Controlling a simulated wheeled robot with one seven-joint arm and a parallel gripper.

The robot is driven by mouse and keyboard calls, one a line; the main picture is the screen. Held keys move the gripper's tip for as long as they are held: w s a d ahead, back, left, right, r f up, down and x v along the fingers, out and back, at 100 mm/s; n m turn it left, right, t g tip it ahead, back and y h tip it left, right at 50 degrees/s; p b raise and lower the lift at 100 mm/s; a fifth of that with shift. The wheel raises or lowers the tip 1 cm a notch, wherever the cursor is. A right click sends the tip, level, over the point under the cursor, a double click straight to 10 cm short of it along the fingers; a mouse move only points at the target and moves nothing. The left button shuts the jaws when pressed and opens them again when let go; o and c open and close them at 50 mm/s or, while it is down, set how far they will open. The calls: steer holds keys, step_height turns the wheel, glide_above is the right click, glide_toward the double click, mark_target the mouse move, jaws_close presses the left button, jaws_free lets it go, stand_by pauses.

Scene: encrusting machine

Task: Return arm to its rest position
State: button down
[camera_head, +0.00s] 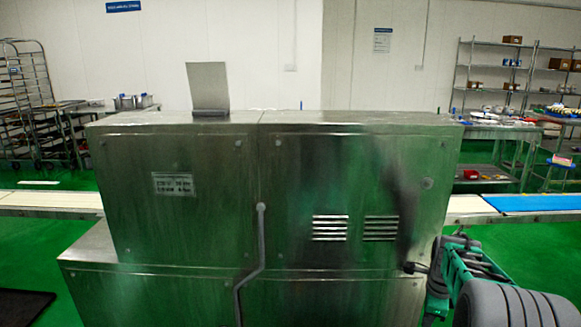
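The encrusting machine (200,215) is a large, box-shaped stainless steel body that fills the middle of the view. Its flat side faces me, with a small label, two vent grilles and a grey conduit running down it. My arm shows at the lower right as a thick grey ribbed section. My gripper (440,272), with green and dark parts, is at its far end, close to the machine's right edge. I cannot tell whether it touches the metal. Its fingers are too small and overlapped to show whether they are open or shut, and I see no held object.
A conveyor with a white belt (50,200) and a blue section (535,203) runs behind the machine. A rack (27,100) stands at the back left, metal shelves (495,75) at the back right. A dark mat (22,306) lies at the lower left.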

steer(key=s+a+r+n+t+p, duration=0.1)
steer(key=s+a+r+n+p, duration=0.5)
steer(key=r, duration=0.4)
steer(key=s+a+r+n+p, duration=0.3)
steer(key=a+r+n, duration=0.3)
steer(key=a+r, duration=0.25)
steer(key=s+a+r+n+p, duration=0.2)
steer(key=s+a+n+p, duration=0.1)
steer(key=s+a+n, duration=0.1)
steer(key=s+a+r+n+p, duration=0.3)
steer(key=s+n, duration=0.4)
steer(key=s, duration=0.1)
steer(key=shift+a+r+t+y, duration=0.25)
steer(key=shift+a+t+y, duration=0.05)
steer(key=shift+a+y, duration=0.1)
steer(key=shift+d, duration=0.15)
